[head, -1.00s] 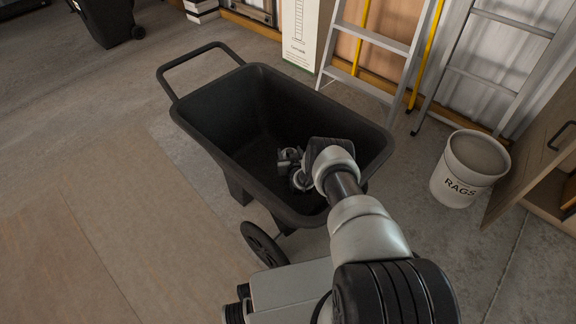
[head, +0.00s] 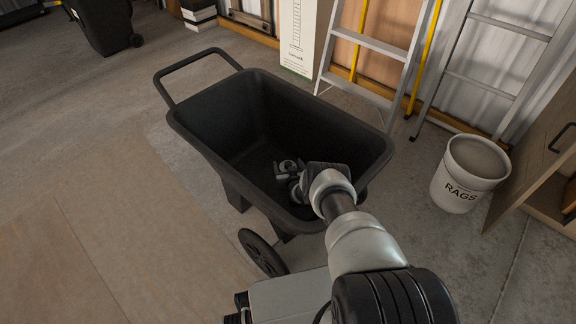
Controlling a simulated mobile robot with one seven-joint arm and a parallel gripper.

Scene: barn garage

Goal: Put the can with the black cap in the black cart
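The black cart (head: 205,125) stands in the middle of the head view, a deep open tub with a handle at its far left and a wheel below. My arm reaches over its near right rim, and my gripper (head: 290,180) is down inside the tub. The wrist and the dark inside of the tub hide most of the gripper, so I cannot tell how its fingers stand. I cannot make out the can with the black cap anywhere in view.
A white bucket marked RAGS (head: 470,172) stands to the right of the cart, beside an open wooden cabinet (head: 545,150). A ladder (head: 375,50) leans behind the cart. A black wheeled bin (head: 103,25) is at the far left. The floor on the left is clear.

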